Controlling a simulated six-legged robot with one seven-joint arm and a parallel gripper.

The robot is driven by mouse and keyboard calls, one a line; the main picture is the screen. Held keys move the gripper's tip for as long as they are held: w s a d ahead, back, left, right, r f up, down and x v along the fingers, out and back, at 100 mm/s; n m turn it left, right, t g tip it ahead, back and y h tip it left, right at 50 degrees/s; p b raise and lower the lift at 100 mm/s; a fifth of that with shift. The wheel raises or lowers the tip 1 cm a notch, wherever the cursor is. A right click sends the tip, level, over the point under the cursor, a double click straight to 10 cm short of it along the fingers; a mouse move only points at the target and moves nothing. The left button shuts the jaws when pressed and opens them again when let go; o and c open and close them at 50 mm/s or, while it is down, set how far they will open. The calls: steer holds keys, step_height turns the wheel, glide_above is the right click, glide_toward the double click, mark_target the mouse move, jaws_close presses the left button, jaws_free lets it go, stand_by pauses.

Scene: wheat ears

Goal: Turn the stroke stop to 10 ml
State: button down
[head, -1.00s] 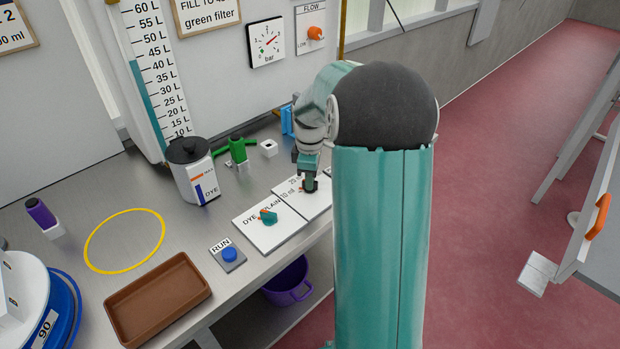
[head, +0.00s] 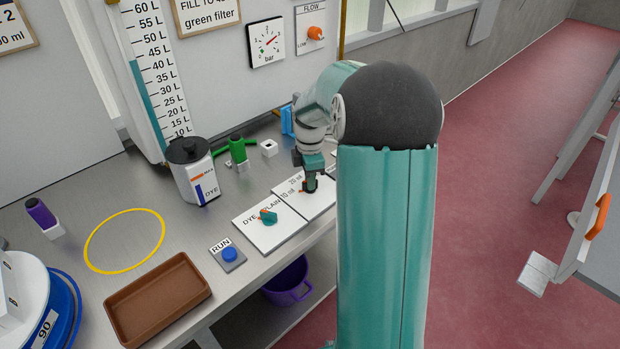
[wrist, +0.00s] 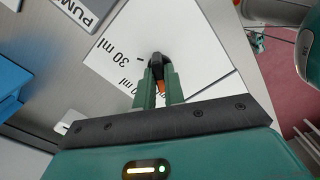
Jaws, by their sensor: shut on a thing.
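The stroke stop is a small dark knob with an orange pointer (wrist: 160,87) on a white plate (wrist: 200,50). My gripper (wrist: 158,76) is shut on the knob, one green finger on each side. In the wrist view the pointer points down between the fingers, toward the palm. The printed 30 ml mark is left of the knob, and another ml mark below it is partly hidden by a finger. In the head view my gripper (head: 311,184) is at the plate (head: 318,203), an orange tip shows at its left, and the 10 ml and 20 ml marks lie to its left.
Left of the plate is a DYE/PLAIN plate (head: 262,236) with a teal knob (head: 268,216). A RUN button (head: 229,254), brown tray (head: 158,300) and dye canister (head: 191,170) stand farther left.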

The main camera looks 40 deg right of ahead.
steer(key=c, duration=1.5)
jaws_free()
steer(key=shift+r, duration=0.1)
step_height(320, 180, up, 14)
steer(key=shift+f, duration=0.15)
